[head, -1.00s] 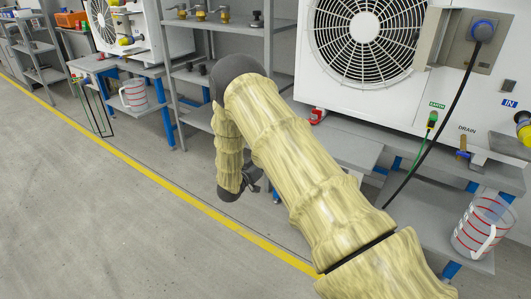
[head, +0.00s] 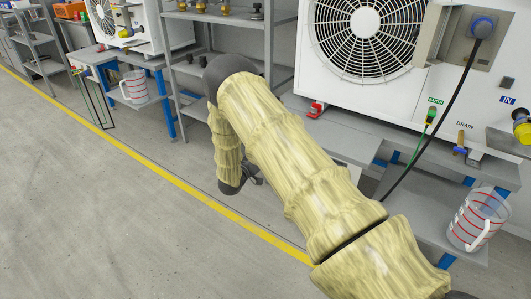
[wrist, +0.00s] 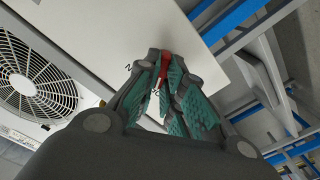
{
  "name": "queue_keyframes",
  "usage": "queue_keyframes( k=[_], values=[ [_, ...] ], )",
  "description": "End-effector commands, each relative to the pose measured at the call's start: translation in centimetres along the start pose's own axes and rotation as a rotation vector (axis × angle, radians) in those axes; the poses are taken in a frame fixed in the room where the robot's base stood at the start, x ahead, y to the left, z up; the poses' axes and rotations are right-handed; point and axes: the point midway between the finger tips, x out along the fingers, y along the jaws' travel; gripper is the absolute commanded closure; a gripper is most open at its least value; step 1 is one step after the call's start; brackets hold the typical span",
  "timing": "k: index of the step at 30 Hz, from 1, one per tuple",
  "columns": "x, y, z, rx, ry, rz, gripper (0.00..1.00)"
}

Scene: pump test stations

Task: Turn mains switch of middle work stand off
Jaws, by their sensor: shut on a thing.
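The mains switch shows in the wrist view as a small red handle (wrist: 164,64) on a pale box face (wrist: 105,45) with partly hidden black lettering. My gripper (wrist: 163,80) is shut on the red handle, its green-padded fingers on both sides of it. Most of the handle and the lettering around it are hidden by the fingers, so I cannot read its position. In the head view my gripper (head: 254,177) is low in front of the middle stand, mostly hidden behind my wrist, and the switch handle is hidden there.
A white fan unit (head: 440,95) stands on the grey bench, with a red item (head: 316,110) beside it. A measuring jug (head: 477,220) sits on the right lower shelf, another (head: 135,88) at the left stand. A black cable hangs at right. The floor left of the yellow line (head: 160,180) is clear.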

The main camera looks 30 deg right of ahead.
Motion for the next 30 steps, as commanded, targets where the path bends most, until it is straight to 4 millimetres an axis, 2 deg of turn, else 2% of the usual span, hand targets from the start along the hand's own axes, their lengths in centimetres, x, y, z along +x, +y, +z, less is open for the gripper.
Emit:
queue_keyframes(
  k=[1,4,13,17,23,30],
  values=[
    [-0.1,0.0,0.2,-0.002,-0.002,-0.001,0.87],
    [-0.1,0.0,0.1,-0.002,-0.002,-0.001,0.69],
    [-0.1,0.0,0.0,0.000,0.000,-0.001,0.69],
    [-0.7,0.0,0.0,-0.001,0.000,-0.001,0.69],
    [-3.5,-0.1,0.0,-0.001,0.000,-0.003,0.69],
    [-7.9,-0.1,0.0,-0.001,0.000,-0.002,0.69]
  ],
)
